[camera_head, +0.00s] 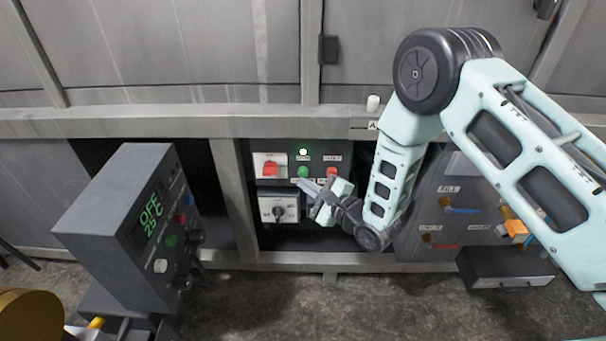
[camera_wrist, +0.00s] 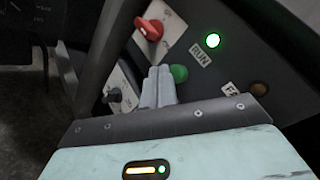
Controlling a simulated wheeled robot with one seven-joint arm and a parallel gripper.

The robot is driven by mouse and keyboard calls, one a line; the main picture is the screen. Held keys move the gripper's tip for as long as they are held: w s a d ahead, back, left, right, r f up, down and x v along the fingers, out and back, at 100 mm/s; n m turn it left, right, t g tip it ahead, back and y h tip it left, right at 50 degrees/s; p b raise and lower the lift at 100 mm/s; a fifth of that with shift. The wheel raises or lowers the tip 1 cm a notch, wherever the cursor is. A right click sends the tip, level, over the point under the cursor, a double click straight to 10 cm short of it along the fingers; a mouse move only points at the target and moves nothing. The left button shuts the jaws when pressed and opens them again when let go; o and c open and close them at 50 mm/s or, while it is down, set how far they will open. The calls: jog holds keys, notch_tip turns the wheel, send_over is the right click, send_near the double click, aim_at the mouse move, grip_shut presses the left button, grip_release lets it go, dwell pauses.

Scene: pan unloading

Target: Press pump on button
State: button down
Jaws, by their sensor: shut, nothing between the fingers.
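The grey control panel (camera_head: 265,182) sits in the recess under the beam. It carries a green button (camera_head: 303,172), seen in the wrist view (camera_wrist: 179,73) right beside my fingertips. Above it a round lamp (camera_head: 303,152) glows green; in the wrist view the lit lamp (camera_wrist: 212,40) is labelled RUN. A red button (camera_head: 332,172) is right of the green one. My gripper (camera_head: 302,184) is shut and empty, its tips just below the green button. In the wrist view its fingers (camera_wrist: 158,86) overlap the button's edge; I cannot tell whether they touch it.
A red rotary switch (camera_head: 270,169) and a black knob (camera_head: 279,212) are left of my fingers. A dark control box (camera_head: 126,226) showing "OFF 25C" stands at the left. A valve panel (camera_head: 440,205) with coloured handles is at the right, behind my arm.

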jog(key=shift+s+a+p, duration=0.1)
jog(key=shift+s+p, duration=0.4)
jog(key=shift+s, duration=2)
jog(key=shift+r, duration=0.1)
